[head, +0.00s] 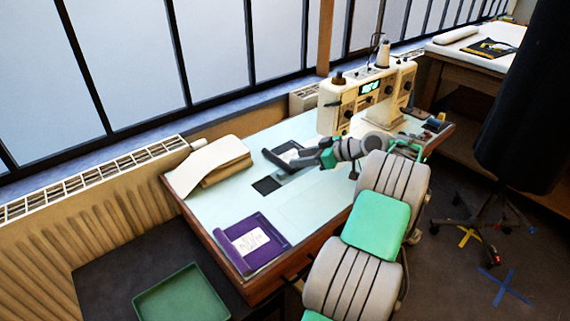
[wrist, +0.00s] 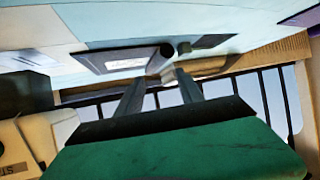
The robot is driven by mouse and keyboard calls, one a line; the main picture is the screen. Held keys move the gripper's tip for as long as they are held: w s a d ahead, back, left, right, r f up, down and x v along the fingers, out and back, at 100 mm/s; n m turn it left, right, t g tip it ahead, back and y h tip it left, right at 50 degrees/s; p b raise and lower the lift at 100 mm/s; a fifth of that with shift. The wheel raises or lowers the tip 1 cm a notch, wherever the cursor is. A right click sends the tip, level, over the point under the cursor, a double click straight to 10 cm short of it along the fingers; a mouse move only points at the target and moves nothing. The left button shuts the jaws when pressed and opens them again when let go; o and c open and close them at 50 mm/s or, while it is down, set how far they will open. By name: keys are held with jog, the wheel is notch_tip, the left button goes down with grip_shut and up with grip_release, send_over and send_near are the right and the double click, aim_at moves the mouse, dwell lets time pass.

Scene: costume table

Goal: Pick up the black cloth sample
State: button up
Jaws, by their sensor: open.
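The black cloth sample (head: 291,147) lies on the pale blue tabletop behind the middle, with a white label and a thick rolled edge on its left side. In the wrist view the same black sample (wrist: 93,60) shows beyond the fingers, its rolled end near the fingertips. My gripper (head: 303,161) is close to the sample at its front right and partly covers it in the head view. In the wrist view my gripper (wrist: 160,72) has its two fingers apart, with nothing seen held between them. I cannot tell whether a finger touches the sample.
A purple cloth sample (head: 268,231) lies at the table's front left corner. A dark flat square (head: 267,185) is left of my gripper. Cream cloth (head: 212,165) lies at the left end. A sewing machine (head: 340,108) stands behind my arm. A green tray (head: 181,296) is lower left.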

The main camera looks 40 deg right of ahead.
aim_at(283, 161)
jog(key=x, duration=0.6)
jog(key=shift+w+a+f, duration=0.15)
jog(key=shift+f, duration=0.2)
jog(key=shift+c, duration=0.3)
grip_shut()
